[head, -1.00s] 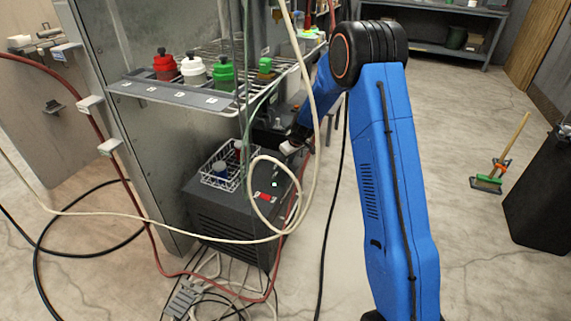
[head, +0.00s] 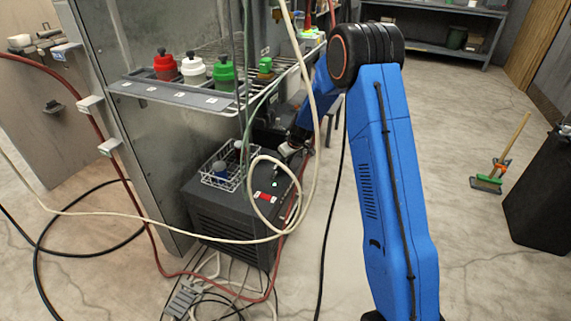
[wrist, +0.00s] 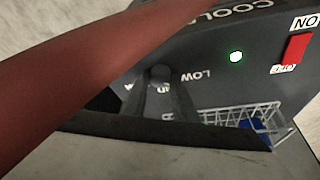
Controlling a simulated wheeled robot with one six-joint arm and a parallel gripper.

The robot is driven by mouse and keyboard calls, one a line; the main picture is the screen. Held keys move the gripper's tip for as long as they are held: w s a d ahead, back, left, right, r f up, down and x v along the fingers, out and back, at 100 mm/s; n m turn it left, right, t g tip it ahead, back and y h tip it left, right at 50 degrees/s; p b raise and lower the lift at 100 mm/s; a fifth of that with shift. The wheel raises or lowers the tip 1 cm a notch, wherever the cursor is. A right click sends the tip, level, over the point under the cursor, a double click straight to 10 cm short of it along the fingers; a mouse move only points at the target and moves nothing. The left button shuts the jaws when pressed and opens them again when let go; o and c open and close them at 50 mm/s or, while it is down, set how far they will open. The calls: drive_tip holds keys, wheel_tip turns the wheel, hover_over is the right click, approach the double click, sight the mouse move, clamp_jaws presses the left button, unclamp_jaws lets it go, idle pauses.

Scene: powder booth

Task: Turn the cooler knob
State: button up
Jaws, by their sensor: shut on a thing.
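The cooler (head: 225,218) is a dark box on the floor below a wire shelf. In the wrist view its top panel (wrist: 205,95) shows "COOL" lettering, "LOW" and other partly hidden labels. The dark cooler knob (wrist: 160,73) stands between the fingers of my gripper (wrist: 158,88), which is shut on it. In the head view my gripper (head: 287,149) is low over the back right of the cooler top, and the knob cannot be made out there. A green light (wrist: 236,57) is lit beside a red switch (wrist: 297,48) marked ON and OFF.
A red hose (wrist: 100,75) crosses close in front of the wrist camera. A cream hose (head: 252,196) loops over the cooler's right side. A white wire basket (head: 214,180) with bottles sits on the cooler's left. Cables and a power strip (head: 184,298) lie on the floor.

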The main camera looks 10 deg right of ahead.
drive_tip(key=shift+a+m, duration=0.1)
drive_tip(key=shift+m, duration=0.2)
drive_tip(key=shift+a+m+h, duration=0.1)
drive_tip(key=shift+m+h, duration=0.45)
drive_tip(key=shift+m, duration=0.7)
drive_tip(key=shift+a+m+h, duration=0.1)
drive_tip(key=shift+m+h, duration=0.45)
drive_tip(key=shift+m, duration=0.7)
drive_tip(key=shift+a+m+h, duration=0.1)
drive_tip(key=shift+m+h, duration=0.8)
drive_tip(key=shift+m, duration=2.1)
drive_tip(key=o, duration=1)
drive_tip(key=shift+o, duration=0.2)
drive_tip(key=v, duration=0.7)
drive_tip(key=shift+a+r, duration=0.15)
